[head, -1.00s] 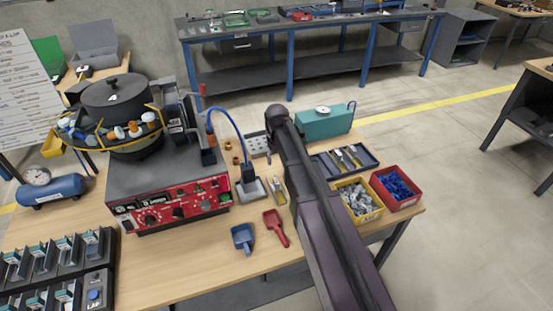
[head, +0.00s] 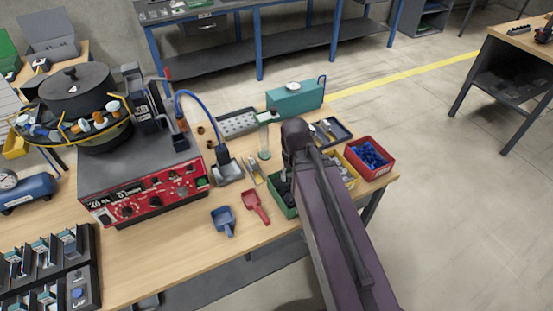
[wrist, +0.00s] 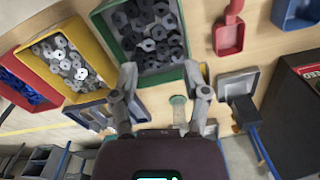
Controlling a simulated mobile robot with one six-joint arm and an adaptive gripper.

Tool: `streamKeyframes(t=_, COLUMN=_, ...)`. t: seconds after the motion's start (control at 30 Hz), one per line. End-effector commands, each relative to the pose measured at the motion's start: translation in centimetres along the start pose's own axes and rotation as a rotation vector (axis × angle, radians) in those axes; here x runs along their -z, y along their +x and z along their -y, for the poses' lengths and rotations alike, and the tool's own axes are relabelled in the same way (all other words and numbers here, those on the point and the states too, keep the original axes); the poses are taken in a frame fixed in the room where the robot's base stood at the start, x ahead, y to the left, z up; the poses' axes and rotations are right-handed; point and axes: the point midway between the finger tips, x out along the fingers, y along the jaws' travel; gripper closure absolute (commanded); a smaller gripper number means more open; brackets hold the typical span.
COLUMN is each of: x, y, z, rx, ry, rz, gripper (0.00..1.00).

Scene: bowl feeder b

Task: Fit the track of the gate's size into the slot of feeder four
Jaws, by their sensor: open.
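The bowl feeder (head: 75,92) stands at the left of the bench with a black lid and yellow-edged track carrying orange, white and blue parts. A dark upright unit (head: 143,100) stands beside it. Below is a red-fronted control box (head: 150,190). Black racks (head: 45,265) at the lower left hold several small upright pieces; I cannot tell whether these are the tracks, or their sizes. My gripper (wrist: 160,75) is open and empty in the wrist view, its fingers near the edge of a green bin (wrist: 187,30) of dark nuts. In the head view my arm hides it.
A yellow bin (wrist: 88,28) of silver nuts and a red bin (head: 385,172) of blue parts stand near the green bin. A red scoop (head: 256,206), a blue scoop (head: 225,220) and a cabled grey block (head: 227,172) lie on the bench. A teal case (head: 295,100) stands behind.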

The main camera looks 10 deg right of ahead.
Motion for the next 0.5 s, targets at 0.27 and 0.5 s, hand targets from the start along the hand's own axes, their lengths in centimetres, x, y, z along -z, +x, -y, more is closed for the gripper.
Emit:
streamKeyframes(t=0.27, x=-0.94, y=0.0, z=-0.41, rx=0.0, ry=0.016, rz=0.0, gripper=0.41)
streamKeyframes(t=0.5, x=-0.34, y=0.03, z=-0.22, rx=0.0, ry=0.008, rz=0.0, gripper=0.03)
